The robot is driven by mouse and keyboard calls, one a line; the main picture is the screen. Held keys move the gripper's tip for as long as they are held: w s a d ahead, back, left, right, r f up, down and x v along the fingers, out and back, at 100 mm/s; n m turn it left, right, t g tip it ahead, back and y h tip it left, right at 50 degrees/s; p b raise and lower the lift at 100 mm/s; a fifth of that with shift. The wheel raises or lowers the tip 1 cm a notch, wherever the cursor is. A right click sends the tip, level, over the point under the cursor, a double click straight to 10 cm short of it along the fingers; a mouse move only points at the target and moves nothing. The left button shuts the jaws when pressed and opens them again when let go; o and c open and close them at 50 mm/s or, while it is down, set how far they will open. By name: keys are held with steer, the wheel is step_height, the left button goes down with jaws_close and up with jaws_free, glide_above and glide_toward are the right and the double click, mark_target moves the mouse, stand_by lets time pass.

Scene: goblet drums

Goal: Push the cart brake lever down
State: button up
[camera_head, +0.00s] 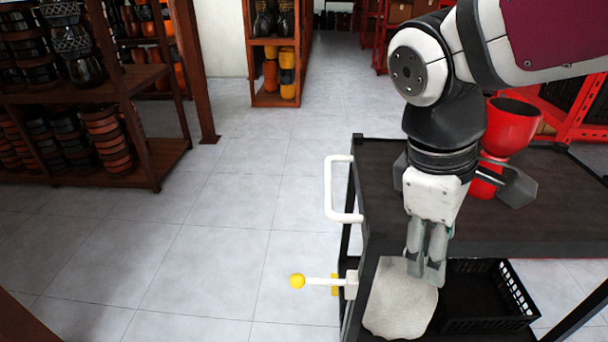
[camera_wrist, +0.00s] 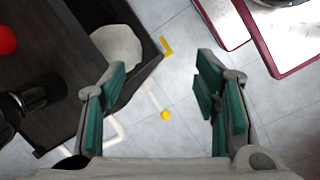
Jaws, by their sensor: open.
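The cart (camera_head: 540,215) is dark with a black frame and stands at the right in the head view. Its brake lever (camera_head: 322,281) is a white rod with a yellow ball at its end, sticking out roughly level to the left from the cart's side. The lever also shows in the wrist view, where its yellow ball (camera_wrist: 165,115) lies between my finger pads in the picture. My gripper (camera_head: 427,272) is open and empty, pointing down in front of the cart's top, to the right of the lever and apart from it. In the wrist view my gripper (camera_wrist: 160,105) shows green pads spread wide.
A white handle (camera_head: 329,190) juts from the cart above the lever. A red goblet drum (camera_head: 510,127) stands on the cart top. A black crate (camera_head: 487,300) and a pale drumhead-like disc (camera_head: 400,305) are lower down. Wooden drum shelves (camera_head: 140,85) stand at left; floor between is clear.

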steer(key=w+a+f+n+h+b, duration=0.4)
steer(key=w+a+f+n+b, duration=0.15)
steer(key=w+f+n, duration=0.35)
steer(key=n+t+h+b, duration=0.6)
steer(key=n+t+b, duration=0.6)
steer(key=n, duration=1)
glide_toward(292, 285)
steer(key=b+x, duration=0.2)
steer(key=x, duration=0.9)
steer(key=shift+w+d+b, duration=0.2)
steer(key=shift+w+b, duration=0.1)
steer(key=shift+b, duration=0.1)
jaws_close()
